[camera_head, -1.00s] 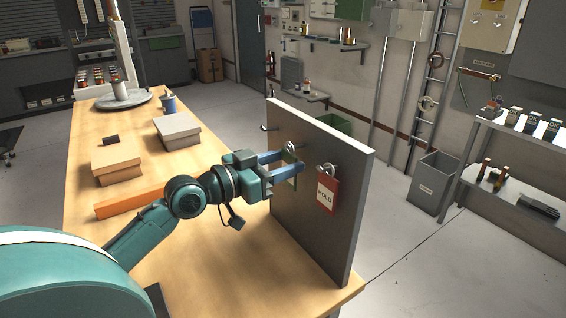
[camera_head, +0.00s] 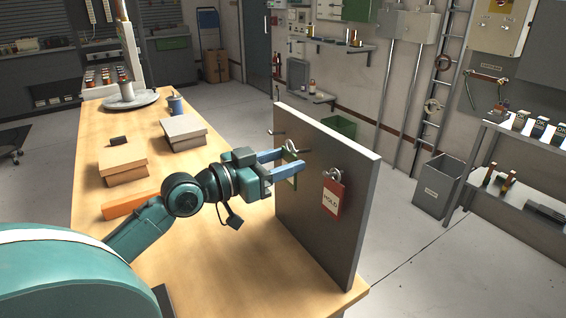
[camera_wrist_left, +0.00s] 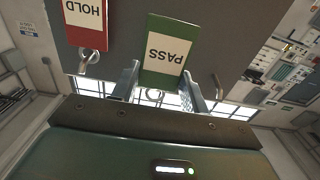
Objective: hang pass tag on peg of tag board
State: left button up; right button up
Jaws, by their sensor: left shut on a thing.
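The tag board (camera_head: 312,222) is an upright grey panel on the right end of the bench. The green pass tag (camera_wrist_left: 163,66) hangs upside down in the left wrist view, between the fingers of my left gripper (camera_wrist_left: 158,88). My left gripper (camera_head: 281,166) is shut on it close to the board's face; in the head view the fingers partly hide the tag (camera_head: 292,182). Its metal ring sits at the fingers; I cannot tell whether a peg passes through it. A bare peg (camera_head: 276,133) sticks out near the board's far edge. My right gripper is out of view.
A red hold tag (camera_head: 333,199) hangs by its ring on the board, to the right of my gripper. Two boxes (camera_head: 122,164) (camera_head: 184,132) and an orange bar (camera_head: 127,204) lie on the bench behind my left arm. Bare bench top lies in front of the board.

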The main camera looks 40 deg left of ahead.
aim_at(288, 160)
pick_arm(q)
jog(key=shift+b+v, duration=1)
jog(key=shift+v, duration=0.7)
jog(key=shift+b+v, duration=0.5)
jog(key=shift+v, duration=0.3)
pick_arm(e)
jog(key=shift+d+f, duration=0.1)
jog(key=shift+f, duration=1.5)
pick_arm(q)
jog(key=shift+d+r, duration=0.1)
jog(key=shift+r, duration=0.05)
